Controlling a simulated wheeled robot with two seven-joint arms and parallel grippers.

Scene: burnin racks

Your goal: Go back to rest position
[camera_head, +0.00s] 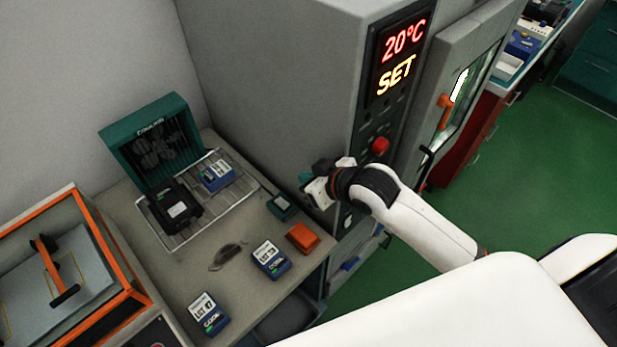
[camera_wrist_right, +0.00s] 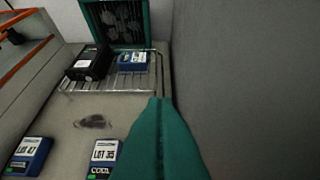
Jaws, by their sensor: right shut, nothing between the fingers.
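My right gripper (camera_head: 314,187) is at the end of the white arm that comes in from the right in the head view. It hangs in front of the grey chamber, near the table's right edge. Its teal fingers (camera_wrist_right: 162,140) lie together in the right wrist view, shut and empty. No object touches them that I can see. My left gripper is in neither view.
On the table (camera_head: 190,262) stand the LOT 47 box (camera_head: 208,313), another blue lot box (camera_head: 270,259), an orange block (camera_head: 302,238) and a wire rack (camera_head: 232,206) before a teal fan (camera_head: 155,141). The grey chamber (camera_head: 290,70) with its red button (camera_head: 380,146) stands close by the arm.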

